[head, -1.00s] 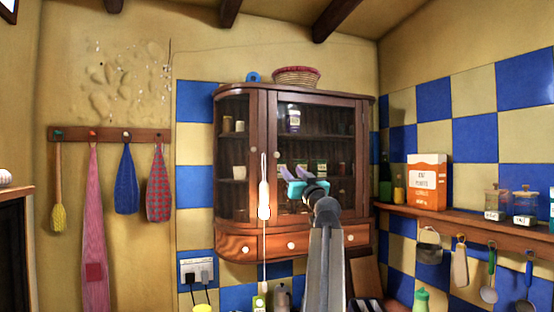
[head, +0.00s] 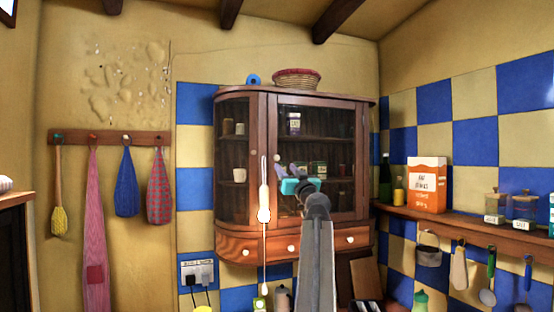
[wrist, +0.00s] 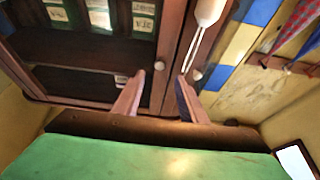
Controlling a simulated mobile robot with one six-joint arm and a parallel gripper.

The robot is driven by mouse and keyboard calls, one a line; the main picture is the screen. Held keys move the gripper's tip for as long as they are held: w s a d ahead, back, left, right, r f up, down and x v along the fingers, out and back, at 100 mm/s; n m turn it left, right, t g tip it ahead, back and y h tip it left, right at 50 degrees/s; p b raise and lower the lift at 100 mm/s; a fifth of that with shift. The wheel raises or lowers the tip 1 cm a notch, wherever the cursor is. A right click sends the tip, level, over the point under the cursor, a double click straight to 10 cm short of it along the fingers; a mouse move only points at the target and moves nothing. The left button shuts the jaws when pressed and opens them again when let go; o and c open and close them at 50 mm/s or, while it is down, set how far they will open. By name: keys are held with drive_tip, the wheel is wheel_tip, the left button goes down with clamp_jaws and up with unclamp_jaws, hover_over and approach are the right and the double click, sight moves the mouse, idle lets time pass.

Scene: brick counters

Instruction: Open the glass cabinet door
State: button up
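The wooden cabinet (head: 262,100) hangs on the back wall. Its glass door (head: 337,150) looks closed, with jars on the shelves behind it. A small pale round knob (head: 277,158) sits on the door's left frame; it also shows in the wrist view (wrist: 158,67). My gripper (head: 291,169) is in front of the door's left part, close to the knob. In the wrist view the two fingers (wrist: 158,92) are apart and nothing is between them. The knob appears just beyond the fingertips, roughly between them; I cannot tell the exact distance.
A white hanging utensil (head: 264,205) with a cord loop is left of my gripper; in the wrist view it (wrist: 208,10) is close to the right finger. A basket (head: 297,78) stands on the cabinet. A shelf (head: 470,222) with a box and jars runs along the right wall.

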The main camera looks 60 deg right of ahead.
sight(277, 158)
drive_tip(key=shift+p+x, duration=1.65)
drive_tip(key=shift+x, duration=2.5)
drive_tip(key=shift+c, duration=0.4)
